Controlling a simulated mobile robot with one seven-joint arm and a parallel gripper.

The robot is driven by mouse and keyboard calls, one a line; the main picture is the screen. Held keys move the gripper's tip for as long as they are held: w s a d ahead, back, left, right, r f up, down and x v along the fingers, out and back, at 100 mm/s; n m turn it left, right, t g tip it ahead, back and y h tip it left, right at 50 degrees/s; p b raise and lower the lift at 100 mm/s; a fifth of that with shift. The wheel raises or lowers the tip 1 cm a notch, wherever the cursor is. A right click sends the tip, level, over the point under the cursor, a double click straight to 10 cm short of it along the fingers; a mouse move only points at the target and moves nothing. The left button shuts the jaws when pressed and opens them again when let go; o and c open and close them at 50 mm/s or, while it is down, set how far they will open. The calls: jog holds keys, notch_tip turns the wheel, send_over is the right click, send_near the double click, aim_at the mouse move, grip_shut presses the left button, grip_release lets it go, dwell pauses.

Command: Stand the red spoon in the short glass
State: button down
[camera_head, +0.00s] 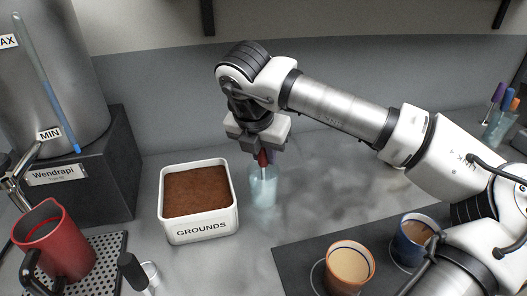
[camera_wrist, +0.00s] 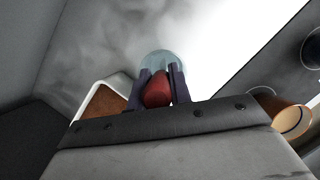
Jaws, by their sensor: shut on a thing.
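My gripper (camera_head: 263,150) points down over the short clear glass (camera_head: 263,190), which stands on the counter just right of the grounds box. It is shut on the red spoon (camera_head: 264,160), held roughly upright. The spoon's lower part shows within the glass's outline; whether it touches the bottom cannot be told. In the wrist view the red spoon (camera_wrist: 157,90) shows end-on between the two dark fingers (camera_wrist: 159,90), with the glass's round rim (camera_wrist: 165,58) around and beyond them.
A white grounds box (camera_head: 200,230) stands close to the glass's left. A dark mat (camera_head: 300,250) with two cups (camera_head: 350,265) lies front right. A red jug (camera_head: 55,245) stands far left. Another glass with coloured sticks (camera_head: 498,128) is far right. Counter right of the glass is clear.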

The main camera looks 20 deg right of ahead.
jog(key=c, duration=1.2)
grip_release()
jog(key=p+v, duration=0.5)
jog(key=v, duration=0.9)
jog(key=shift+p, duration=0.3)
